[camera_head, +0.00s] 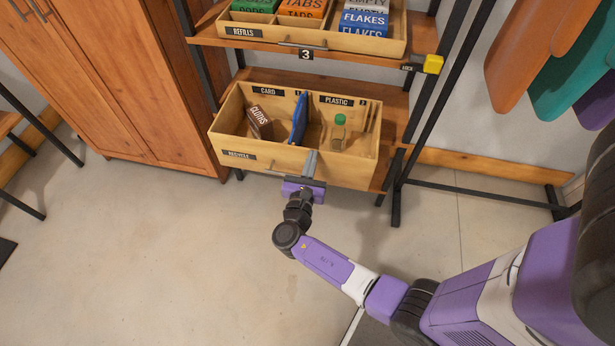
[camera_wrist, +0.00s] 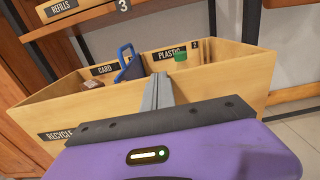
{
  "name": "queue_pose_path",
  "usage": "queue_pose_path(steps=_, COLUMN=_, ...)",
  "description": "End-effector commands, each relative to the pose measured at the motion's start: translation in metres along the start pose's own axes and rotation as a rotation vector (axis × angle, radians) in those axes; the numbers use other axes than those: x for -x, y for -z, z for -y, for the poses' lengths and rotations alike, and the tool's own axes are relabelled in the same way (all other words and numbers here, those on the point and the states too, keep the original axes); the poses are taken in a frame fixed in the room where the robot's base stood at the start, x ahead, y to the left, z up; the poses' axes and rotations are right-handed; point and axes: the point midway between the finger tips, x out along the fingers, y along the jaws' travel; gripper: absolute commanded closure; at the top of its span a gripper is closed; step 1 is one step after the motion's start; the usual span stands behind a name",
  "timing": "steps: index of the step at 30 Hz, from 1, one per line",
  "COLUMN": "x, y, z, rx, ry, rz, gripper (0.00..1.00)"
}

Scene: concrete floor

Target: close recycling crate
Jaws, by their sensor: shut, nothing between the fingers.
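The recycling crate (camera_head: 228,147) is a light wooden drawer-like box on the lower shelf, labelled RECYCLE, CARD and PLASTIC. It is pulled out past the shelf front and open at the top. In the wrist view the crate (camera_wrist: 235,84) fills the middle. A brown CLOTHS box (camera_head: 259,122), a blue item (camera_head: 299,118) and a bottle with a green cap (camera_head: 339,131) are inside. My gripper (camera_head: 312,158) is shut and empty at the crate's front wall, right of its handle; it also shows in the wrist view (camera_wrist: 160,82). I cannot tell whether it touches the wall.
Above is a REFILLS crate (camera_head: 395,46) holding several boxes, on a shelf marked 3, with a yellow LOCK block (camera_head: 433,64) at its right. A wooden cabinet (camera_head: 120,90) stands close on the left. Black shelf posts rise at the right. The floor in front is clear.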

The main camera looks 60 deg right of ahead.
Motion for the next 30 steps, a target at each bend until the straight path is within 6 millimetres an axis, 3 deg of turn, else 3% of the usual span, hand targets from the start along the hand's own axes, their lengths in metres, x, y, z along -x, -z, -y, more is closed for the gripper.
queue_pose_path(steps=30, x=-0.194, y=0.004, z=0.001, rx=-0.003, ry=0.004, rz=0.002, gripper=1.00)
